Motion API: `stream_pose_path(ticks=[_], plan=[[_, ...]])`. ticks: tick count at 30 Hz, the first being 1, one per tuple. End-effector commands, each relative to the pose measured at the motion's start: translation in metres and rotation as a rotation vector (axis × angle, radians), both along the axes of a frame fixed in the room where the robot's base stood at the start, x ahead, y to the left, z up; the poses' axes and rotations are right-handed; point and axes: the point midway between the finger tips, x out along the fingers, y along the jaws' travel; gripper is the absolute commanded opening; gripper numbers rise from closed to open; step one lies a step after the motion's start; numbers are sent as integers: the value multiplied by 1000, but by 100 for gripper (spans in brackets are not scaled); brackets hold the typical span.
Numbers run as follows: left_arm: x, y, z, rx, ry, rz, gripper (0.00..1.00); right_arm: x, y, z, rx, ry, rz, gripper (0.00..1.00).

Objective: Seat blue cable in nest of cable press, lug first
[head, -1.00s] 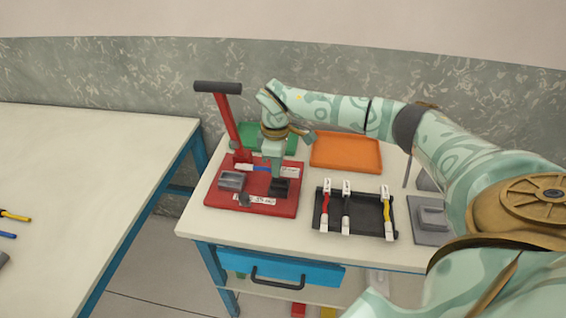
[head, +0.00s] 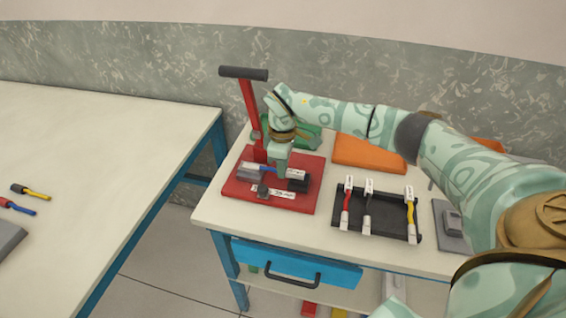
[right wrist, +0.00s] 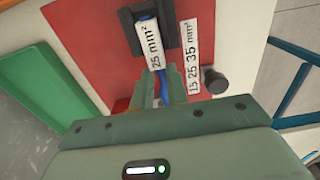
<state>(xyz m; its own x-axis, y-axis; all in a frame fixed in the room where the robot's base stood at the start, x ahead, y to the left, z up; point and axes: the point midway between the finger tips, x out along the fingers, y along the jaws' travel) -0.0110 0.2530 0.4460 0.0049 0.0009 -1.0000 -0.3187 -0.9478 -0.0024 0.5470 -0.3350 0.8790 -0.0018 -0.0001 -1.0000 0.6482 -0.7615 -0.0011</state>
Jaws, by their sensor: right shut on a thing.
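The cable press has a red base plate (head: 240,193) and a red lever (head: 251,112) standing up at its back left. My right gripper (head: 279,167) is shut on the blue cable (head: 262,167) low over the plate. In the right wrist view the blue cable (right wrist: 163,92) runs between the fingers (right wrist: 165,88). Its white 25 mm² tag (right wrist: 149,46) lies ahead of the fingertips, over a dark block (right wrist: 170,32) that looks like the nest. The dark block also shows in the head view (head: 297,185). The lug is mostly hidden, so I cannot tell whether it is seated.
A black rack (head: 385,226) with red, black and yellow cables stands right of the press. An orange tray (head: 358,152) and green tray (head: 304,132) are behind. A dark knob (right wrist: 214,80) sits beside the size label. Yellow (head: 33,192) and blue-handled (head: 20,208) pieces lie on the left table.

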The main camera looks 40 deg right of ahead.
Motion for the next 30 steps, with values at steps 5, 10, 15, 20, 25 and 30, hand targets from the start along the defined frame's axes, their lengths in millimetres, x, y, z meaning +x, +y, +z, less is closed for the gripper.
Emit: stream_pose_path(ticks=[5,10,15,20,25,30], plan=[[-1,0,-1,0,1,0,48,0,0,-4,0,-1,0,0],[-1,0,-1,0,1,0,48,0,0,-4,0,-1,0,0],[-1,0,-1,0,1,0,48,0,0,-4,1,-1,0,27],[-1,0,-1,0,1,0,48,0,0,-4,1,-1,0,41],[-1,0,-1,-1,1,0,48,0,0,-5,1,-1,0,41],[-1,0,-1,-1,1,0,48,0,0,-4,1,-1,0,41]])
